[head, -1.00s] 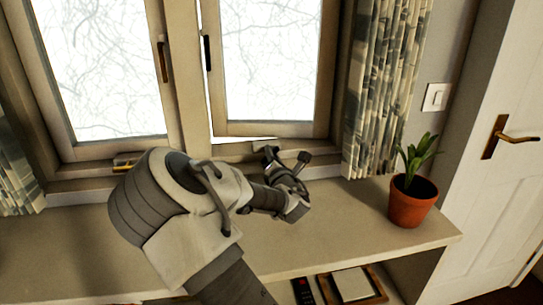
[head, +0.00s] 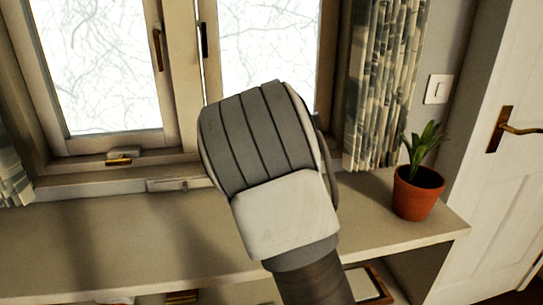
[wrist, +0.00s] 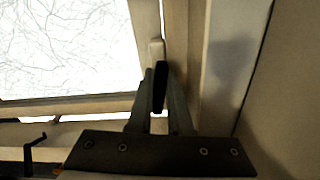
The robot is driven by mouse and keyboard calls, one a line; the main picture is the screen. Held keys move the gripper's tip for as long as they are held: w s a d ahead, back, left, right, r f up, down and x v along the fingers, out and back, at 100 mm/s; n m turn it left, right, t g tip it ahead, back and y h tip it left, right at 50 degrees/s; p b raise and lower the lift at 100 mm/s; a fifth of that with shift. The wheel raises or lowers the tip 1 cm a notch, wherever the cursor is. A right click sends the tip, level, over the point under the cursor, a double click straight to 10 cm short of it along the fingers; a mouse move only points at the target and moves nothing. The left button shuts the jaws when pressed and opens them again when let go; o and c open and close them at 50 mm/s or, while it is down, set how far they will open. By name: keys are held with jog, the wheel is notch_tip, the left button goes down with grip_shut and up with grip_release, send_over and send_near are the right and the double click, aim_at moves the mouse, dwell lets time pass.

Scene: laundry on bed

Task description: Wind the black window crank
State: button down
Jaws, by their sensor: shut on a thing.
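In the wrist view, my gripper (wrist: 158,108) is shut on a dark upright piece that looks like the handle of the black window crank (wrist: 160,82). The fingers stand on either side of it, in front of the lower right part of a window frame. The crank's base is hidden behind the fingers and gripper body. In the head view my own arm covers the gripper and the crank. The right window (head: 262,45) shows above the arm.
A dark bent piece (wrist: 36,150) stands at the wrist view's lower left. In the head view, a brass crank (head: 120,160) sits below the left window (head: 98,70). A potted plant (head: 416,192) stands at the sill's right, near the curtain (head: 386,90). The sill's left is clear.

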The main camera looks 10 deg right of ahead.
jog(key=m+b, duration=0.3)
jog(key=m, duration=0.1)
jog(key=shift+f, duration=0.2)
jog(key=shift+a+r+m+b, duration=0.1)
jog(key=shift+m+b, duration=0.7)
jog(key=shift+m, duration=0.3)
jog(key=c, duration=0.8)
grip_release()
jog(key=shift+c, duration=0.2)
jog(key=shift+s, duration=0.1)
jog(key=s+p, duration=0.1)
jog(key=s, duration=1.3)
jog(key=shift+s+f+p, duration=0.2)
jog(key=shift+s+p, duration=0.15)
jog(key=shift+s, duration=0.05)
jog(key=shift+s+r+b, duration=0.1)
jog(key=shift+s+b, duration=1.1)
jog(key=shift+b, duration=0.25)
